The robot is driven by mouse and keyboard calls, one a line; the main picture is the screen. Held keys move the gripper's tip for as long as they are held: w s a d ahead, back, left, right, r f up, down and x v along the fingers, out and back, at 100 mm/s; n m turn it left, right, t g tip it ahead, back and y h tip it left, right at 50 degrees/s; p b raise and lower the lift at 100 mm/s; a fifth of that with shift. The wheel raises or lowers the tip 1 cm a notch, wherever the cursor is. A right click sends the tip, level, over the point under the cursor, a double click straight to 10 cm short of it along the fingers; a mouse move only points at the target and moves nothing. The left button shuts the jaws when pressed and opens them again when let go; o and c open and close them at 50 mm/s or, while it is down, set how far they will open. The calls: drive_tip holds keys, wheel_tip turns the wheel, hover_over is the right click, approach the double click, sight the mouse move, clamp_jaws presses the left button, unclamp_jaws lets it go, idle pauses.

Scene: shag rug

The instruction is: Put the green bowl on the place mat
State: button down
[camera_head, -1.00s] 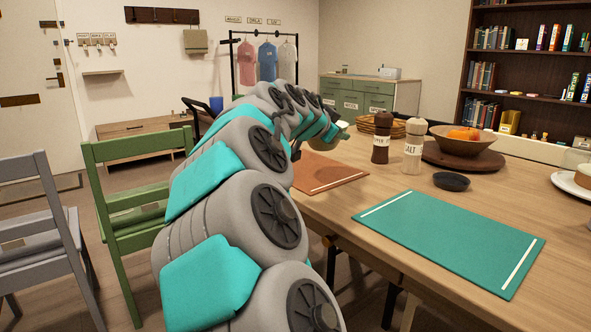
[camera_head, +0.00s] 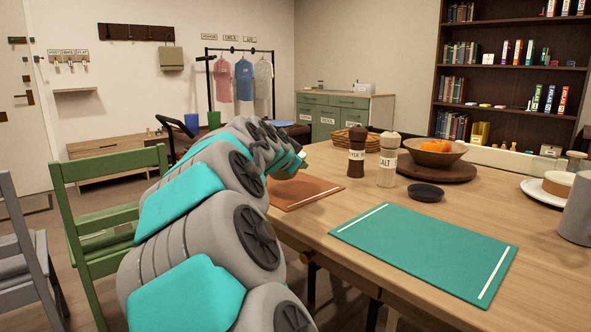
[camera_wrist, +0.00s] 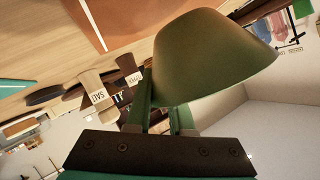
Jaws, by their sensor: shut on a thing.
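In the wrist view my gripper (camera_wrist: 160,112) is shut on the green bowl (camera_wrist: 212,55), with its fingers at the bowl's rim or wall. The wrist picture is turned over, so the table is at the top. In the head view my arm hides most of the gripper and bowl, near the far left side of the table. Two place mats lie flat: a teal one (camera_head: 425,248) in front and an orange-brown one (camera_head: 300,193) further back, beside the arm's end. The orange-brown mat also shows in the wrist view (camera_wrist: 92,18). Both look bare where visible.
A pepper mill (camera_head: 357,155) and a salt mill (camera_head: 388,163) stand behind the mats, with a dark small dish (camera_head: 426,193) nearby. A fruit bowl (camera_head: 436,152) sits on a round board. A green chair (camera_head: 100,215) stands left of the table.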

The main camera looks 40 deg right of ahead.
drive_tip(key=w+d, duration=0.1)
drive_tip(key=w, duration=0.1)
drive_tip(key=w+d, duration=0.2)
drive_tip(key=w, duration=0.1)
drive_tip(key=shift+w+d+f, duration=0.35)
drive_tip(key=shift+f+p, duration=0.3)
drive_tip(key=shift+f, duration=1.45)
drive_tip(key=c, duration=0.8)
unclamp_jaws()
drive_tip(key=v, duration=1.2)
drive_tip(key=shift+b, duration=0.4)
